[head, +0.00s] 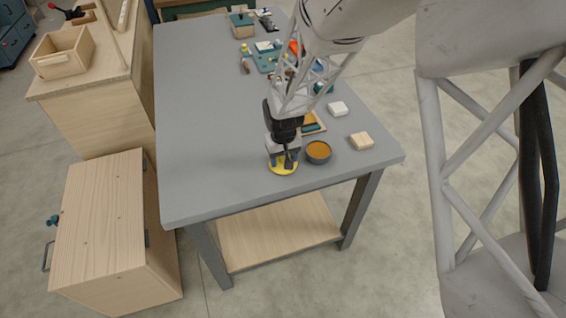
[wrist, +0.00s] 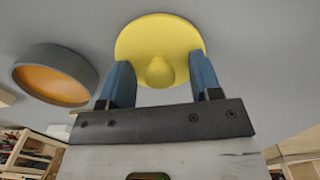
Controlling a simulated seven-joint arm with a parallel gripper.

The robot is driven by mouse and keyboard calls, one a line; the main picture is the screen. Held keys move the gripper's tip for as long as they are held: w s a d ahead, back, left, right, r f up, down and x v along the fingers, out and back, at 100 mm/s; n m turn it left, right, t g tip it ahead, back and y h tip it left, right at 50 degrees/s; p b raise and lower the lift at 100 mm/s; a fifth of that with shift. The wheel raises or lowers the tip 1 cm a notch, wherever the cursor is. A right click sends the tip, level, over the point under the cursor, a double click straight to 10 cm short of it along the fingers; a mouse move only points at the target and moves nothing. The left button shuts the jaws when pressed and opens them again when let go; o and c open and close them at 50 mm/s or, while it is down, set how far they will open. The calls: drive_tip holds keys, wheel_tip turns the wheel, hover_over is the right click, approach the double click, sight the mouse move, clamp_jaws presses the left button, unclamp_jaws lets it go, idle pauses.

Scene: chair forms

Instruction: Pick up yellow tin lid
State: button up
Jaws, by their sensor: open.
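The yellow tin lid (head: 284,169) lies on the grey table near its front edge. It is a flat yellow disc with a round knob in its middle, seen clearly in the wrist view (wrist: 160,42). My gripper (head: 283,163) is over the lid and points down at it. In the wrist view my gripper's two blue fingers (wrist: 161,80) are apart, one on each side of the knob, with a gap to it. Whether the fingertips touch the lid, I cannot tell. The arm and gripper hide part of the lid in the head view.
A grey round tin (head: 319,151) with an orange inside stands just right of the lid; it also shows in the wrist view (wrist: 50,88). A wooden block (head: 361,141) and a white block (head: 337,108) lie farther right. The left of the table (head: 200,120) is clear.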

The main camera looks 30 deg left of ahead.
sight(284, 158)
drive_tip(key=c, duration=1)
drive_tip(key=shift+r, duration=0.15)
drive_tip(key=shift+r, duration=0.45)
wheel_tip(284, 158, up, 2)
drive_tip(key=shift+s+d+r, duration=0.15)
drive_tip(key=shift+r, duration=0.1)
drive_tip(key=s+d+r, duration=0.1)
drive_tip(key=s+d, duration=0.9)
drive_tip(key=s, duration=0.1)
drive_tip(key=shift+s+d+r, duration=0.15)
drive_tip(key=shift+s, duration=0.15)
drive_tip(key=shift+w, duration=0.1)
drive_tip(key=w+a+r, duration=0.1)
drive_tip(key=w+r, duration=0.1)
drive_tip(key=w, duration=0.8)
drive_tip(key=w+a+r, duration=0.1)
drive_tip(key=w+r, duration=0.2)
drive_tip(key=w, duration=0.7)
drive_tip(key=shift+w, duration=0.15)
